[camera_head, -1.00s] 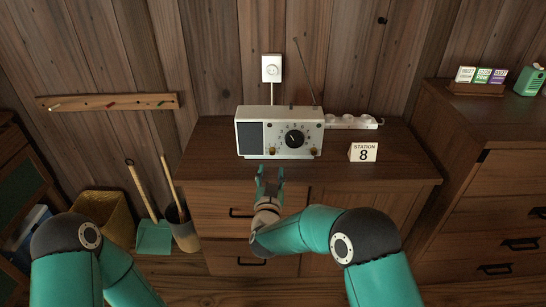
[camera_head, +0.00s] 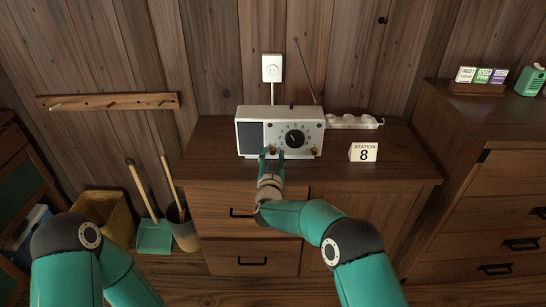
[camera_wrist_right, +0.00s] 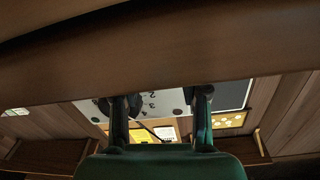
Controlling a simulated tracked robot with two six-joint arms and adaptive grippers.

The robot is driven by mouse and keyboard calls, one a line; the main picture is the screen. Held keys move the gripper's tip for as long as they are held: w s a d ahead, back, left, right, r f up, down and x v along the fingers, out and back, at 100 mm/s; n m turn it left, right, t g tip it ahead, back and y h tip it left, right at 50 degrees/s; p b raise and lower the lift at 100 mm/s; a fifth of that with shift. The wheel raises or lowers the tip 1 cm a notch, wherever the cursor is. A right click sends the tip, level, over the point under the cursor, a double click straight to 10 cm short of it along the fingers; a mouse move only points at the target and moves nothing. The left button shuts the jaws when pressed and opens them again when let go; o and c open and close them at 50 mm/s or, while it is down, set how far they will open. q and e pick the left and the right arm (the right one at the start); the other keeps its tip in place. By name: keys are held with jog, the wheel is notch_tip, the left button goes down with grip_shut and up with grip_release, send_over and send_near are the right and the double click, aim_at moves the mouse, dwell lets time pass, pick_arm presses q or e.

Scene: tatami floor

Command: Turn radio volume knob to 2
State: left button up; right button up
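The radio (camera_head: 280,118) is a pale box on the cabinet top, with a dark speaker panel, a large black dial (camera_head: 294,138) and two small brassy knobs low on its face. My right gripper (camera_head: 271,153) is open in front of the lower left knob (camera_head: 272,149), one finger on each side of it in the head view. I cannot tell if the fingers touch it. In the right wrist view the open fingers (camera_wrist_right: 161,97) frame part of the radio face (camera_wrist_right: 168,100) with printed numerals; the small knob is not clear there. My left gripper is out of view.
A "STATION 8" card (camera_head: 363,152) stands right of the radio on the cabinet top (camera_head: 400,165). A white power strip (camera_head: 352,122) lies behind it. A white outlet (camera_head: 271,68) is on the wall. A thin antenna rises behind the radio.

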grip_shut()
jog(key=shift+f+m+b, duration=0.2)
jog(key=shift+m+b, duration=0.4)
jog(key=shift+b, duration=0.55)
jog(key=m+b, duration=1.2)
jog(key=b, duration=0.1)
jog(key=shift+d, duration=0.1)
jog(key=m+b, duration=0.3)
jog(key=shift+y, duration=0.3)
jog(key=shift+m+b, duration=1.15)
jog(key=shift+m, duration=0.45)
